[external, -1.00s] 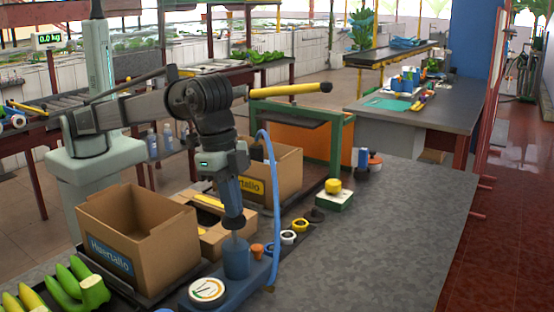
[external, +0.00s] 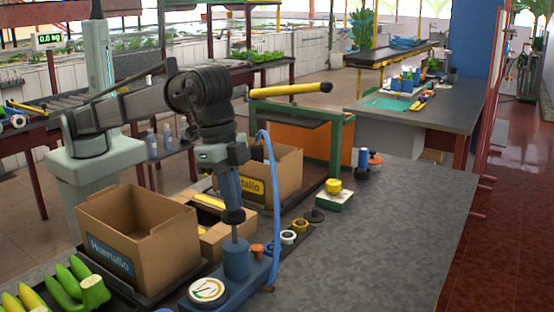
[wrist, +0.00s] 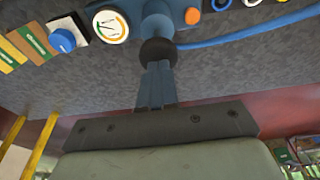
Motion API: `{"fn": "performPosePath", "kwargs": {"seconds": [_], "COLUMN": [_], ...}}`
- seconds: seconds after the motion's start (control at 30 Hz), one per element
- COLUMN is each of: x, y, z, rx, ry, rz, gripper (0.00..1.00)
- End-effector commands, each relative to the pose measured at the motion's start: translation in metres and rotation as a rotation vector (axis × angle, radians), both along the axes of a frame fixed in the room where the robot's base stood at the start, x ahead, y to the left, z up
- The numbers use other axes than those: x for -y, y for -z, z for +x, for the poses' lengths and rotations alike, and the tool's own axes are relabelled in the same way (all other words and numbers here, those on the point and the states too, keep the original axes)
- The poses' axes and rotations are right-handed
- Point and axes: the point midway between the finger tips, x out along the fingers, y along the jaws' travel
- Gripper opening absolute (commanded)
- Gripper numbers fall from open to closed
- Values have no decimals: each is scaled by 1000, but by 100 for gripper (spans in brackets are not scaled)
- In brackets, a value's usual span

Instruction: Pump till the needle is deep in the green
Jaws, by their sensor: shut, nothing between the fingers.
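The blue pump (external: 237,262) stands on a blue base on the grey table. A thin rod rises from it to a black round knob (external: 233,216), which also shows in the wrist view (wrist: 158,51). The round white gauge (external: 208,291) is on the front of the base; in the wrist view (wrist: 110,25) its face has green and orange marks, but the needle is too small to read surely. My gripper (external: 230,204) is shut with its fingertips at the top of the knob, not around it. The fingers also show in the wrist view (wrist: 156,68).
A blue hose (external: 274,190) arches up behind the pump. An open cardboard box (external: 138,245) stands left, with bananas (external: 75,285) in front. White (external: 288,237) and yellow (external: 300,226) rings lie right of the pump. The table's right side is clear.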

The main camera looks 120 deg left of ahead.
Motion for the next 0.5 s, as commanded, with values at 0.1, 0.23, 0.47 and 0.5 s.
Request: {"fn": "performPosePath", "kwargs": {"seconds": [0.1,0.23,0.47,0.5], "x": [0,0,0,0], "y": [0,2,12,15], "z": [0,0,-1,-1], "rx": [0,0,-2,-2], "ry": [0,0,0,0], "rz": [0,0,0,0], "gripper": [0,0,0,0]}}
